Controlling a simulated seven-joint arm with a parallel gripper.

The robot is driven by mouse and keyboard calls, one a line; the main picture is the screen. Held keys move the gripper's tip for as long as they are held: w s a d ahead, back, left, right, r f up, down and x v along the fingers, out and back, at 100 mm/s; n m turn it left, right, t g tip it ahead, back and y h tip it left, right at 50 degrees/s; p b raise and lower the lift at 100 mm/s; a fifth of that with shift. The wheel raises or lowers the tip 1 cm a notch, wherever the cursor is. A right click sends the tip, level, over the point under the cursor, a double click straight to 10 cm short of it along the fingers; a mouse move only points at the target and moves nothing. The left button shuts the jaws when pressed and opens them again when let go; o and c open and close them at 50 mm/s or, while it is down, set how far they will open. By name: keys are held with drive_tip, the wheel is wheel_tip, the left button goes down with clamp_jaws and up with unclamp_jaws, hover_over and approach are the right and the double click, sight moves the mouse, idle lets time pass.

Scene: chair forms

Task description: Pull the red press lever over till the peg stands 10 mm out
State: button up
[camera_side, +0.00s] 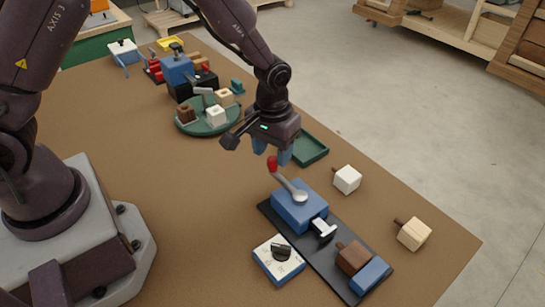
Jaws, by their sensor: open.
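The press has a blue housing (296,211) on a dark base plate (318,258). Its lever (288,186) is a silver arm tipped with a red knob (272,163), leaning up and away from the housing toward the back left. A silver ram (324,230) faces a brown block (353,257) with a short peg pointing at the ram. A blue stop (370,275) is behind that block. My gripper (272,154) is open, with its blue fingertips just above or around the red knob; I cannot tell whether they touch it.
A blue and white dial box (278,262) stands left of the base plate. A white block (347,179) and a pale wooden block (414,234), each with a peg, lie right. A green tray (308,149) and a green round plate of blocks (208,118) are behind.

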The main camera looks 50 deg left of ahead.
drive_tip(key=shift+f, duration=1.25)
clamp_jaws()
